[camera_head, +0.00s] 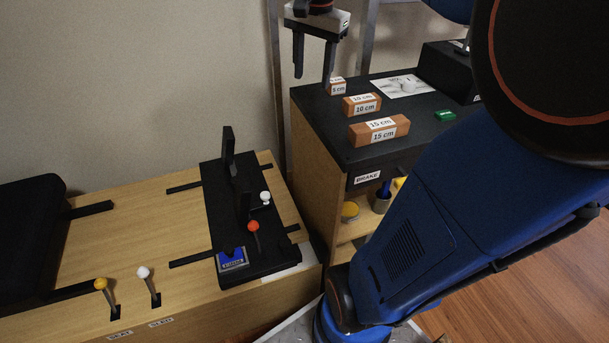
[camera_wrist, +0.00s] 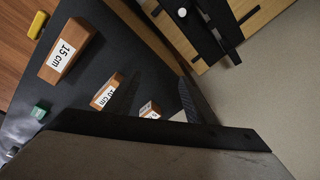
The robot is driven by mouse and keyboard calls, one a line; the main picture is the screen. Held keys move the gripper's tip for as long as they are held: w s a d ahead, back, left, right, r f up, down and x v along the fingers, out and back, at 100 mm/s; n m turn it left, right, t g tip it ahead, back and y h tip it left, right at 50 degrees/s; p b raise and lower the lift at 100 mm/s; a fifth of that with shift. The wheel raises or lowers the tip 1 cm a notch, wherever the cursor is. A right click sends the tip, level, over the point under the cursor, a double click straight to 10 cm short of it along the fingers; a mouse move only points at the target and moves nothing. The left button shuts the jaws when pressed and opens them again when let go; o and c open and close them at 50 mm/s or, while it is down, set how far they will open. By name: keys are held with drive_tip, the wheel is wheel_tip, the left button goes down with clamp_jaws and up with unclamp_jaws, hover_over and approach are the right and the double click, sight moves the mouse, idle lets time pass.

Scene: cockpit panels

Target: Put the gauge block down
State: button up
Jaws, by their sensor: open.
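Three orange-brown gauge blocks lie on the black cabinet top in the head view: a 5 cm block (camera_head: 338,87), a 10 cm block (camera_head: 362,105) and a 15 cm block (camera_head: 379,131). In the wrist view they are the 5 cm block (camera_wrist: 148,110), the 10 cm block (camera_wrist: 106,91) and the 15 cm block (camera_wrist: 69,50). My gripper (camera_head: 313,80) is open and empty, with its fingers pointing down at the back-left of the cabinet top. One fingertip overlaps the edge of the 5 cm block in the head view. Whether it touches cannot be told. The fingers also show in the wrist view (camera_wrist: 160,95).
A white paper (camera_head: 402,86) and a small green block (camera_head: 445,115) lie on the cabinet top (camera_head: 430,131). A lower wooden console with levers and a black panel (camera_head: 227,203) stands to the left. My blue arm covers the right side.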

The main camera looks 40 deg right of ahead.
drive_tip(key=s+a+f+n+t, duration=0.3)
drive_tip(key=s+a+f+n, duration=1)
drive_tip(key=s, duration=0.3)
drive_tip(key=shift+a+f+y, duration=0.3)
drive_tip(key=shift+a+f, duration=0.2)
drive_tip(key=shift+f, duration=0.35)
drive_tip(key=shift+s, duration=0.1)
